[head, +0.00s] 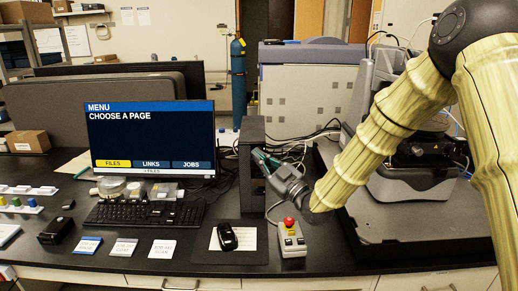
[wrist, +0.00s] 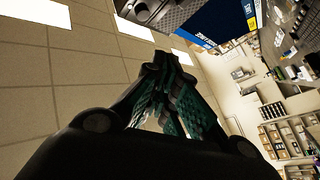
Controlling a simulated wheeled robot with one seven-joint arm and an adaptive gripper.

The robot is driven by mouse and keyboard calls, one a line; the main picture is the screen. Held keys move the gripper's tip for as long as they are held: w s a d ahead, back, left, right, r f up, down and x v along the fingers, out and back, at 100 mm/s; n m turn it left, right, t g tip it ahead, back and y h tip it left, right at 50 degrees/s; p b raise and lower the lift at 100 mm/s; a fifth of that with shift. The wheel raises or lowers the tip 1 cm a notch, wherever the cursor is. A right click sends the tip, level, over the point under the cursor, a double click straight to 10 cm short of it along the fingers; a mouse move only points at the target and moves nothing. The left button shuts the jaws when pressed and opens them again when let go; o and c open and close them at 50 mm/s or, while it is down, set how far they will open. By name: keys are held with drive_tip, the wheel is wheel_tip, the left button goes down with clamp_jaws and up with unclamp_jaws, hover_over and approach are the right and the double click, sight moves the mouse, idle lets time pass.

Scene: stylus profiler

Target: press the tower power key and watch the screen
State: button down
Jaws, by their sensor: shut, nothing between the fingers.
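The dark tower (head: 251,126) stands upright just right of the screen (head: 152,135). The screen is lit and reads "MENU, CHOOSE A PAGE", with FILES highlighted yellow beside LINKS and JOBS. My gripper (head: 258,155) is shut and empty, its teal-padded fingertips at the tower's front. I cannot tell whether they touch it. The power key cannot be made out. In the wrist view, my closed fingers (wrist: 160,62) point up toward a dark grey perforated surface at the top, and part of the blue screen (wrist: 212,20) shows to its right.
A control box with a red button (head: 290,236) stands below my gripper. A mouse (head: 227,236) lies on a pad to its left. A keyboard (head: 146,213) and several labelled cards lie in front of the screen. The profiler (head: 420,150) stands at right behind my arm.

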drive_tip(key=shift+w+b, duration=0.45)
drive_tip(key=shift+w, duration=1.3)
drive_tip(key=shift+w+b, duration=0.55)
drive_tip(key=shift+w, duration=0.2)
idle(1.2)
drive_tip(key=shift+s, duration=0.2)
drive_tip(key=shift+s+b, duration=0.3)
drive_tip(key=shift+s, duration=0.3)
drive_tip(key=s+b, duration=0.1)
drive_tip(key=s, duration=0.4)
idle(0.4)
idle(0.5)
